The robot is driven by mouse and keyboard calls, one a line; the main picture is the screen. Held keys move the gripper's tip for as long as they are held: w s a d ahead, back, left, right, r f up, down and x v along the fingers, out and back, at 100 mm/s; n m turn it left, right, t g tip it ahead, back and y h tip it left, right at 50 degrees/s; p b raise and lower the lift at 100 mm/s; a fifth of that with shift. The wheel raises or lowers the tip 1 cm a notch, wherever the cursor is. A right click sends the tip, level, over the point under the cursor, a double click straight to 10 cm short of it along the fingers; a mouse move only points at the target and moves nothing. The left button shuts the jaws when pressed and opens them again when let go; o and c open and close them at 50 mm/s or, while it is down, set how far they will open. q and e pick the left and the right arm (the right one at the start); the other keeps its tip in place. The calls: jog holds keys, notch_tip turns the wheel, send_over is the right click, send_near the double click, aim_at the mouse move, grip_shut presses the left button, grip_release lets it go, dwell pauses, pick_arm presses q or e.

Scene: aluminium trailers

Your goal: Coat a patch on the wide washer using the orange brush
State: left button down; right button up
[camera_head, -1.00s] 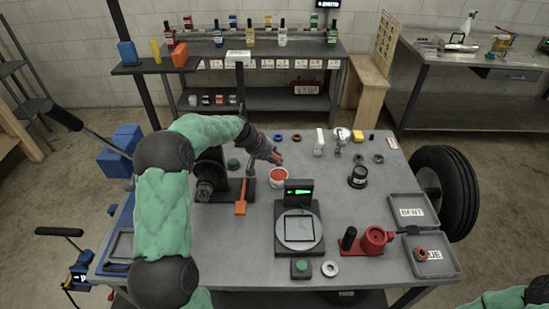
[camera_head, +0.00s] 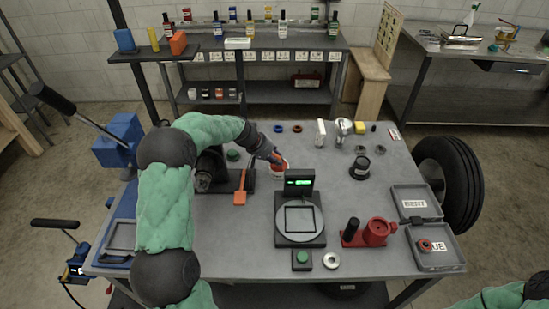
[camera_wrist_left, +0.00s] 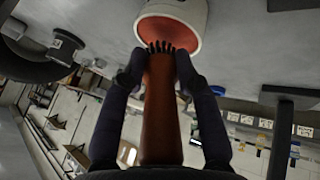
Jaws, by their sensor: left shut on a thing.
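My left gripper (camera_head: 277,160) is shut on the orange brush (camera_wrist_left: 161,110), whose handle lies between the fingers in the left wrist view. Its dark bristles overlap the mouth of a white pot (camera_wrist_left: 193,10) with red inside; I cannot tell how deep they are. In the head view the gripper partly covers this pot (camera_head: 279,173). A pale, broad ring (camera_head: 331,261), which looks like the wide washer, lies flat at the table's front, right of a green button. My right gripper is out of view.
A scale (camera_head: 300,221) with a lit display stands mid-table. Right of it are a red holder (camera_head: 375,233) and an open grey case (camera_head: 437,261). An orange paddle-shaped tool (camera_head: 240,195) is left of the pot. Small rings (camera_head: 361,150) lie farther back.

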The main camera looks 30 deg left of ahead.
pick_arm(q)
jog(key=shift+f+b, duration=0.65)
jog(key=shift+f, duration=0.05)
dwell(2.1)
jog(key=shift+r+p, duration=2.3)
jog(key=shift+r, duration=1.25)
